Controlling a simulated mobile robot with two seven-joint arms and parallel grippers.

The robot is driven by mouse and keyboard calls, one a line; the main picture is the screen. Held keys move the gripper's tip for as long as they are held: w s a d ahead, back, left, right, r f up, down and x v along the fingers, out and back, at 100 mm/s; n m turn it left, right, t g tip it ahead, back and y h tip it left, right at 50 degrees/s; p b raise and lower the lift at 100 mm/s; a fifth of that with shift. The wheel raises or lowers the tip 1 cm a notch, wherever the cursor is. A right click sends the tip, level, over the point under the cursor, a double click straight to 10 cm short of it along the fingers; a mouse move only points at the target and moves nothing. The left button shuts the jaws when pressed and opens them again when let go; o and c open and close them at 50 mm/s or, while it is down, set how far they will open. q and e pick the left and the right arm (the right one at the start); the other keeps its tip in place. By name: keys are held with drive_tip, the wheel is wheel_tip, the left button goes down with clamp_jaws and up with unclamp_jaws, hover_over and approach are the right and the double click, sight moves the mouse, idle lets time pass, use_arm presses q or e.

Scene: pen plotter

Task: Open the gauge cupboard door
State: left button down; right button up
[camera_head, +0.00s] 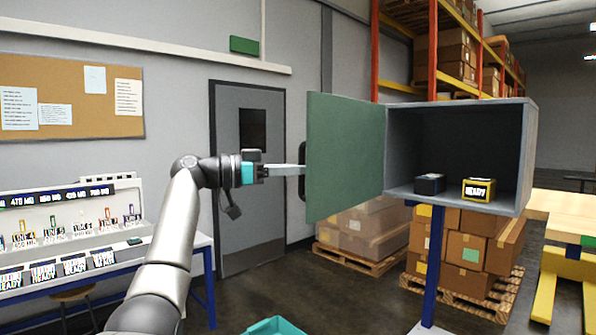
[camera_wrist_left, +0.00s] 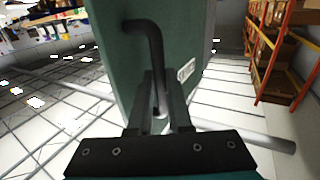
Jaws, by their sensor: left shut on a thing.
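The gauge cupboard (camera_head: 460,105) is a grey box on a blue post at the right of the head view. Its green door (camera_head: 345,155) stands swung wide open to the left, and the inside is in plain view. My left gripper (camera_head: 302,170) is at the door's free edge. In the left wrist view my left gripper (camera_wrist_left: 161,112) is shut on the dark bent door handle (camera_wrist_left: 155,45), with the green door (camera_wrist_left: 110,60) behind it. A dark gauge (camera_head: 430,184) and a yellow-edged gauge (camera_head: 478,190) sit on the cupboard floor. My right gripper is not in view.
A bench with a white labelled rack (camera_head: 70,235) stands at the left. Boxes on pallets (camera_head: 465,250) lie below and behind the cupboard. A wooden-topped table (camera_head: 565,208) is at the right. A teal container (camera_head: 275,326) shows at the bottom edge.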

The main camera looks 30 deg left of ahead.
use_arm(q)
drive_tip(key=shift+w+a, duration=0.1)
drive_tip(key=shift+a, duration=0.1)
idle(0.3)
drive_tip(key=c, duration=1.2)
unclamp_jaws()
drive_tip(key=shift+d, duration=0.1)
drive_tip(key=shift+o, duration=0.4)
drive_tip(key=shift+w, duration=0.2)
drive_tip(key=b+v, duration=0.3)
drive_tip(key=v, duration=1.2)
drive_tip(key=shift+b, duration=0.4)
drive_tip(key=shift+f, duration=0.1)
